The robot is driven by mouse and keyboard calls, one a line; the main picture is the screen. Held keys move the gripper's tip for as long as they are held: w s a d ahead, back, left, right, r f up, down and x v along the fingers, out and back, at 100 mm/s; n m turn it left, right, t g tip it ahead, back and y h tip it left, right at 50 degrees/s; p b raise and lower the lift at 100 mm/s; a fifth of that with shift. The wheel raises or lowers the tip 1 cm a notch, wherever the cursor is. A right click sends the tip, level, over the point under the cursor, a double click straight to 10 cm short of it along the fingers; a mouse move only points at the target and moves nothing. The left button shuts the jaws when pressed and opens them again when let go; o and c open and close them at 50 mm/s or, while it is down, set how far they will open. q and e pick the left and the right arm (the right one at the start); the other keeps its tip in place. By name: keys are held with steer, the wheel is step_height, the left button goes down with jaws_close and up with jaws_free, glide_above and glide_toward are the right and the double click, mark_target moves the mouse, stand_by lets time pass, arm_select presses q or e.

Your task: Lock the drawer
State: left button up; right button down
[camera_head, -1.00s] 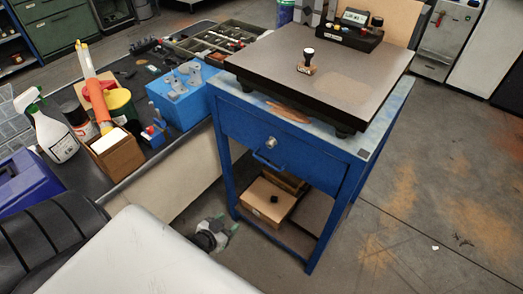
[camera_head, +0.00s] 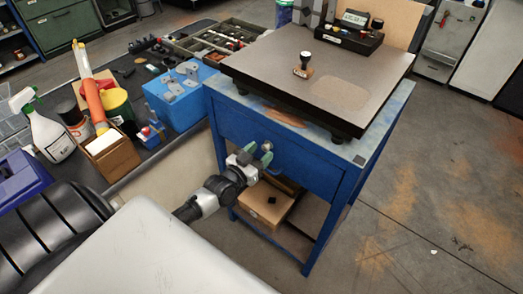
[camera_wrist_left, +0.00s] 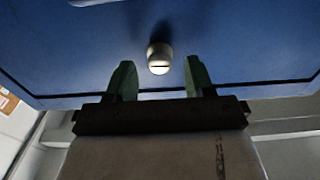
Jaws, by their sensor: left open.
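The blue drawer (camera_head: 310,168) sits under the top of the blue stand, and its front looks closed. In the left wrist view its blue front (camera_wrist_left: 240,50) fills the upper part. A round metal lock (camera_wrist_left: 159,58) with a horizontal slot sticks out of it. My left gripper (camera_head: 259,154) is at the drawer front, with its green fingertips close to the lock. In the left wrist view the gripper (camera_wrist_left: 160,75) is open and empty, with the lock centred just beyond the gap between the fingers. The drawer handle is mostly hidden in the head view.
A dark surface plate (camera_head: 315,75) with a stamp (camera_head: 303,66) lies on the stand. A cardboard box (camera_head: 265,203) sits on the lower shelf. The bench at left holds a spray bottle (camera_head: 45,130) and a blue box (camera_head: 180,98). The floor at right is open.

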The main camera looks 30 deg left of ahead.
arm_select(q)
steer(key=shift+w, duration=0.6)
jaws_close()
